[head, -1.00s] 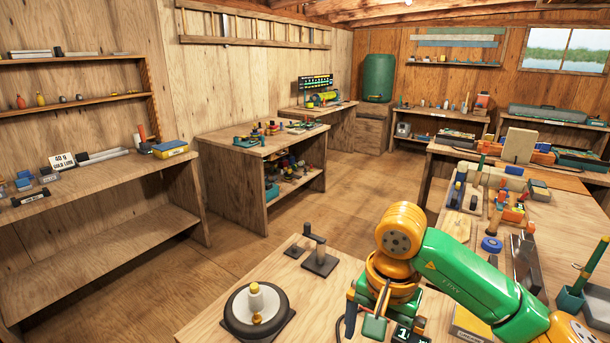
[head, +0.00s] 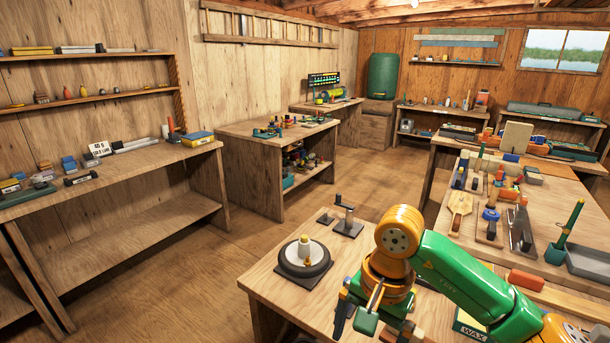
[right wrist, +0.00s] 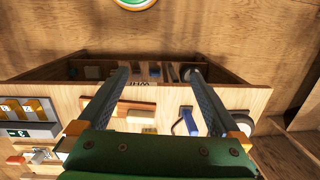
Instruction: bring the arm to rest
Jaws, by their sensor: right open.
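My right arm (head: 465,273), green with orange joints, comes in from the lower right of the head view and is bent at an orange elbow-like joint. My right gripper (head: 372,325) hangs low over the near wooden bench (head: 262,276), partly cut off by the bottom edge. In the right wrist view the two long dark fingers of the right gripper (right wrist: 157,76) are spread wide apart with nothing between them. My left gripper is in neither view.
A round dark base with a pale knob (head: 304,260) and a small crank stand (head: 347,222) sit left of my arm. A tool-covered bench (head: 560,205) lies to the right, with a red block (head: 525,280) near the arm. Open floor (head: 150,280) is at left.

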